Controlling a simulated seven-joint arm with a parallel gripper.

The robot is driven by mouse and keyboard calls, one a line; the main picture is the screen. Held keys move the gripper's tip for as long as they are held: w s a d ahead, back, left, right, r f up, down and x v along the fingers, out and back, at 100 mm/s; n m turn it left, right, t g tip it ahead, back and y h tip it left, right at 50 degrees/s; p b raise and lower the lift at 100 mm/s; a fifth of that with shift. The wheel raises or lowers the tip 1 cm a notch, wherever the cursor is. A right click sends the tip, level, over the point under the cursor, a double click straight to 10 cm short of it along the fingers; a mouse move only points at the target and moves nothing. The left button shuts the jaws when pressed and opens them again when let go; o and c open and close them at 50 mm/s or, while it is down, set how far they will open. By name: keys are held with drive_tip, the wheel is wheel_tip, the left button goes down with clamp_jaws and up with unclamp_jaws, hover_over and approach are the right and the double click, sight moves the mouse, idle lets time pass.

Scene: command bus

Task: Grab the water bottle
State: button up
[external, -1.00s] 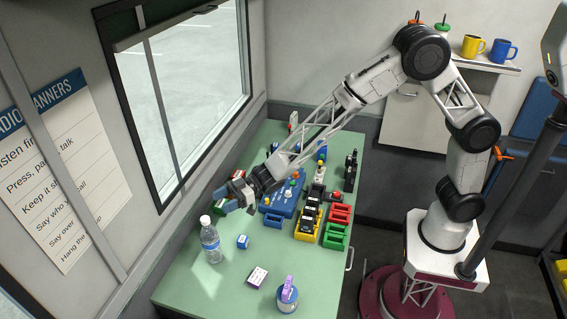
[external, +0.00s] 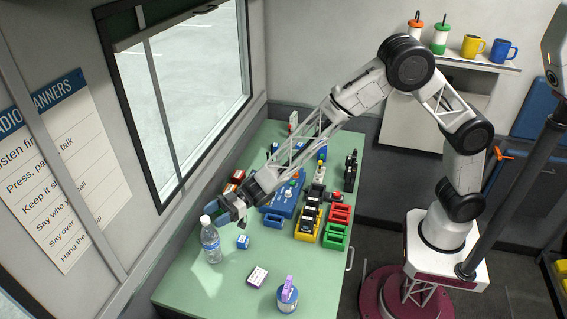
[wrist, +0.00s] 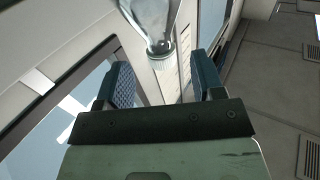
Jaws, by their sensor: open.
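The clear water bottle (external: 211,246) with a blue label and white cap stands upright near the table's window-side edge. My gripper (external: 226,212) is open and empty, close to the bottle's top and slightly right of it in the external view. In the wrist view the bottle's neck and cap (wrist: 158,42) appear at the top, beyond and between the two blue fingers of my gripper (wrist: 164,82). The fingers do not appear to touch the bottle. The bottle's lower part is outside the wrist view.
On the green table (external: 225,285), a small blue box (external: 243,242), a white-and-purple box (external: 258,277) and a purple-topped container (external: 287,296) stand near the bottle. A blue console (external: 283,200) and coloured bins (external: 335,236) lie behind. The window wall is close on the left.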

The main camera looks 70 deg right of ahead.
sight(202, 230)
drive_tip(key=shift+w+a, duration=0.15)
drive_tip(key=shift+a, duration=0.05)
drive_tip(key=shift+a, duration=0.1)
drive_tip(key=shift+x, duration=2.5)
clamp_jaws()
